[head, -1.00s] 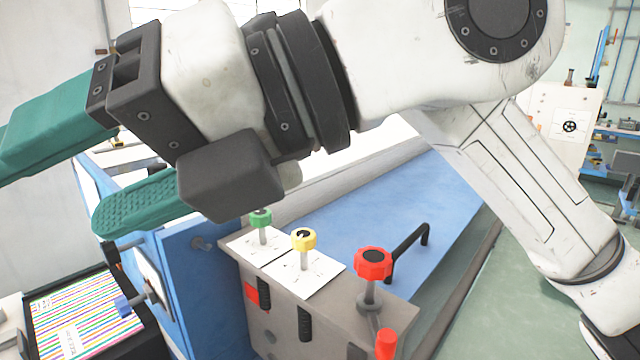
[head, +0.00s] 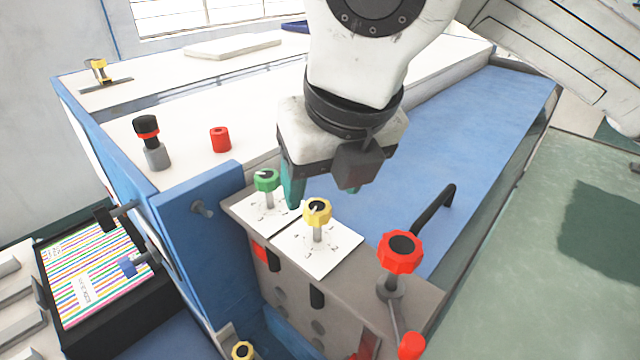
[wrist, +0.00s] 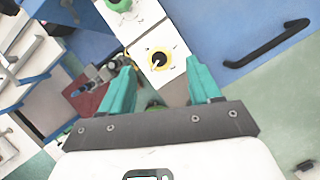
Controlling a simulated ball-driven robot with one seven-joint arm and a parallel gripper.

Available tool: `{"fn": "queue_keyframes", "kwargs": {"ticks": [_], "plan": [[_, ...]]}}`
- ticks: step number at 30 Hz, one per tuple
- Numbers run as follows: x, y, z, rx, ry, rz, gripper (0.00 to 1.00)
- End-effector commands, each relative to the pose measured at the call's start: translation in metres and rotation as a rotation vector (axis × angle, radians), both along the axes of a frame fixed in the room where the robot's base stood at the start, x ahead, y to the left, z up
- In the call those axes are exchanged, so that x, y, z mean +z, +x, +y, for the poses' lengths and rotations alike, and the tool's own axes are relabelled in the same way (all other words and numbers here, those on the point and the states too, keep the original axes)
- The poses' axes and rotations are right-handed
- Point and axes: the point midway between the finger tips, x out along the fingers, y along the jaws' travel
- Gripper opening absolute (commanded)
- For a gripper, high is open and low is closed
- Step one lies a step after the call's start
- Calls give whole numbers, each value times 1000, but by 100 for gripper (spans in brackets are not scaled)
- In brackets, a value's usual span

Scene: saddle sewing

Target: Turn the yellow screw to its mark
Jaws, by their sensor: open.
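The yellow screw (head: 317,211) stands upright on a white card with small dial marks (head: 325,258), on top of the grey block. In the wrist view the yellow screw (wrist: 158,60) shows from above with a dark pointer on its knob; the exact mark it faces is too small to tell. My gripper (head: 294,200) is open and empty, its teal fingers pointing down just behind the yellow screw in the head view. In the wrist view the fingers (wrist: 158,68) appear on either side of the yellow screw; contact cannot be seen.
A green screw (head: 266,180) stands close by on the left on its own card. A large red knob (head: 400,252) is to the right, with a black handle (head: 435,225) behind it. A red cylinder (head: 220,139) and a black-topped post (head: 149,140) stand on the white top.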

Motion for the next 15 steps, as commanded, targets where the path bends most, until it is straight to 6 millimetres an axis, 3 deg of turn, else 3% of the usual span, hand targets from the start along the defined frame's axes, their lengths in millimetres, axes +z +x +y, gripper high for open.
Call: {"fn": "queue_keyframes", "kwargs": {"ticks": [6,15], "plan": [[-27,10,6,2,1,3,63],[-38,13,8,2,0,0,63]]}}
